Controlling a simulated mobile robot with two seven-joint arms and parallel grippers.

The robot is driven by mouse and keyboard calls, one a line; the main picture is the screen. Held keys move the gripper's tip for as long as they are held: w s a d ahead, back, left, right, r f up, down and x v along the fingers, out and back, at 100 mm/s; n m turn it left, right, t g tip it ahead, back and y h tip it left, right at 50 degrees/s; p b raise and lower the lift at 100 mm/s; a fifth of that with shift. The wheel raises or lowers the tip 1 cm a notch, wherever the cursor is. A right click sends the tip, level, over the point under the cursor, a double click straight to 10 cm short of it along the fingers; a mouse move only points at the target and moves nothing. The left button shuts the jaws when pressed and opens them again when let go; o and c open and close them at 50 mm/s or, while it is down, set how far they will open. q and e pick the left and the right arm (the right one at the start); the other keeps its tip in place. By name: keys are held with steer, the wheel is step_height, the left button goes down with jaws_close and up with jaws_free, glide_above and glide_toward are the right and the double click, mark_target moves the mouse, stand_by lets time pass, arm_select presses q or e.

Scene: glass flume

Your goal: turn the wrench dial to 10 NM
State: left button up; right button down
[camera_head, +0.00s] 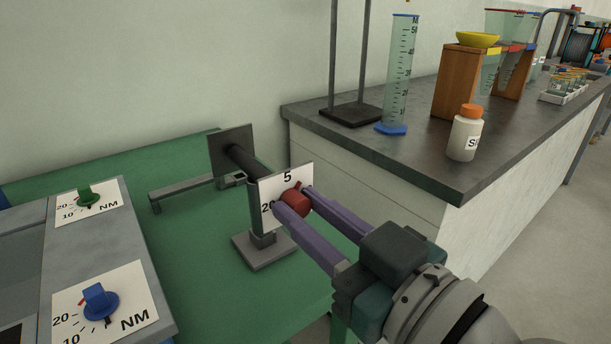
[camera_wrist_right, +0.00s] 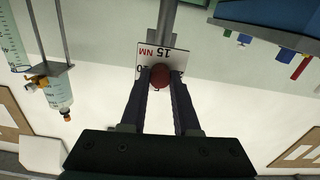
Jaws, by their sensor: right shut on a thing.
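The wrench dial is a white plate (camera_head: 270,189) with a red knob (camera_head: 298,204), facing me on the end of a dark bar. In the head view I read 5 at its top and 20 at its left; the gripper hides the rest. The right wrist view shows 15 NM upside down on the plate (camera_wrist_right: 153,50), with the red knob (camera_wrist_right: 159,76) between the fingertips. My right gripper (camera_head: 294,200) is shut on the red knob, with purple fingers on either side. I cannot tell where the knob points. My left gripper is not in view.
A green bench (camera_head: 190,270) carries the wrench stand. A dark counter (camera_head: 430,160) at right holds a cylinder (camera_head: 398,75) and a white bottle (camera_head: 465,135).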

steer(key=m, duration=0.4)
steer(key=shift+m, duration=0.3)
steer(key=shift+m+b, duration=0.35)
steer(key=shift+m, duration=2.15)
steer(key=c, duration=0.6)
jaws_free()
steer(key=shift+c, duration=0.2)
steer(key=v, duration=1)
steer(key=shift+p, duration=0.3)
